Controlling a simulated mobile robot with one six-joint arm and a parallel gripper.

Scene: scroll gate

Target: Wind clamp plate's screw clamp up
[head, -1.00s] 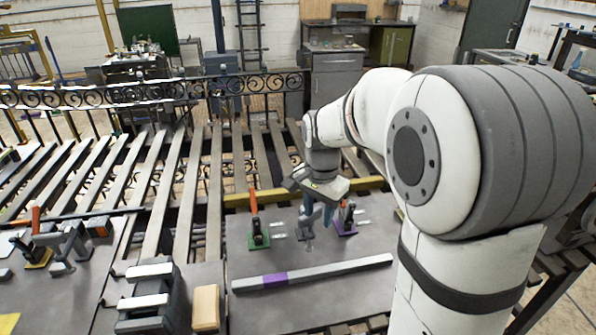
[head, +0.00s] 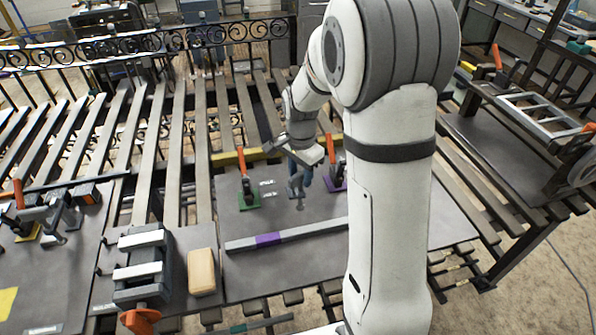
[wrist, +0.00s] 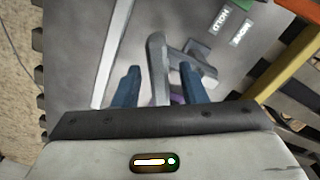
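The clamp plate (head: 283,213) is a flat grey plate lying on the slatted bench. Its screw clamp (head: 296,187) is a small grey part between two toggle clamps, partly hidden by my gripper (head: 302,170). In the wrist view a grey arm of the screw clamp (wrist: 157,52) rises between my two blue fingers, with a gap on either side. My gripper (wrist: 160,68) is open around it, apart from it. The screw's lower end is hard to make out.
A toggle clamp with an orange handle on a green base (head: 245,185) stands left; another on a purple base (head: 336,172) stands right. A grey bar with a purple band (head: 285,236) lies in front. A vise (head: 141,266) and tan block (head: 201,271) are at left.

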